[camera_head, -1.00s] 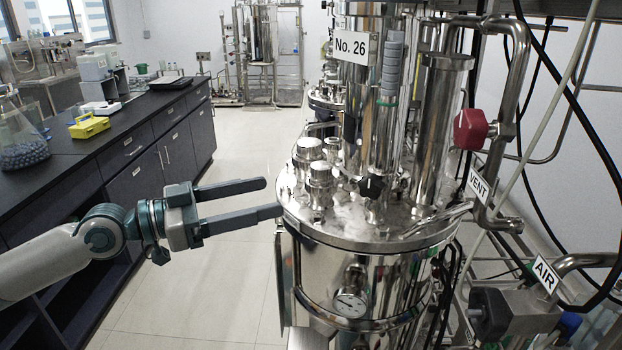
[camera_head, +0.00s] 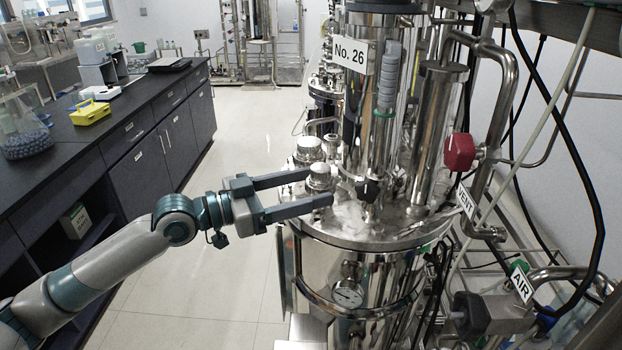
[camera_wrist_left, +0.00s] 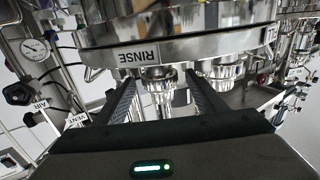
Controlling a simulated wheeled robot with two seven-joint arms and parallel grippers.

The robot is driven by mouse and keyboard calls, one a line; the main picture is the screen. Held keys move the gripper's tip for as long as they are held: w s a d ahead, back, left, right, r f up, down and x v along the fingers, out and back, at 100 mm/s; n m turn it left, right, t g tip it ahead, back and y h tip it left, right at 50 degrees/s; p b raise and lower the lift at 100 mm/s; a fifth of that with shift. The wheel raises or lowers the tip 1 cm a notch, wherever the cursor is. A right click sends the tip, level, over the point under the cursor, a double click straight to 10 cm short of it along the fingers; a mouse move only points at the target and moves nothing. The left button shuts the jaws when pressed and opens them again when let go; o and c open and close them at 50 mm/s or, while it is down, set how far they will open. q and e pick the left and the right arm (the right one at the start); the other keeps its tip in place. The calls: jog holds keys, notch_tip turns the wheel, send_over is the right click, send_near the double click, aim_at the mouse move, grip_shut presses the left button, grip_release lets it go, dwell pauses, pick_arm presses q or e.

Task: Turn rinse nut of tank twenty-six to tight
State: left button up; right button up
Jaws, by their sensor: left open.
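Tank twenty-six (camera_head: 345,258) is a shiny steel vessel with a "No. 26" plate (camera_head: 352,56) on its upper column. Two capped metal fittings stand on the left of its lid. The nearer fitting (camera_head: 320,172) is at the fingertips of my left gripper (camera_head: 321,187). In the left wrist view a RINSE label (camera_wrist_left: 138,55) is on the steel rim, and a round metal nut (camera_wrist_left: 158,84) shows between my two spread fingers, just by the label. The gripper is open, one finger on each side of it; I cannot tell whether they touch it. My right gripper is out of view.
A red valve handle (camera_head: 459,152), VENT (camera_head: 466,202) and AIR (camera_head: 522,284) pipes and loose black cables crowd the right side. A dark bench (camera_head: 110,135) with a yellow box (camera_head: 90,112) runs along the left. The floor between is clear.

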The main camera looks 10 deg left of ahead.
pick_arm(q)
jog(key=shift+w+d, duration=0.35)
jog(key=shift+d, duration=0.05)
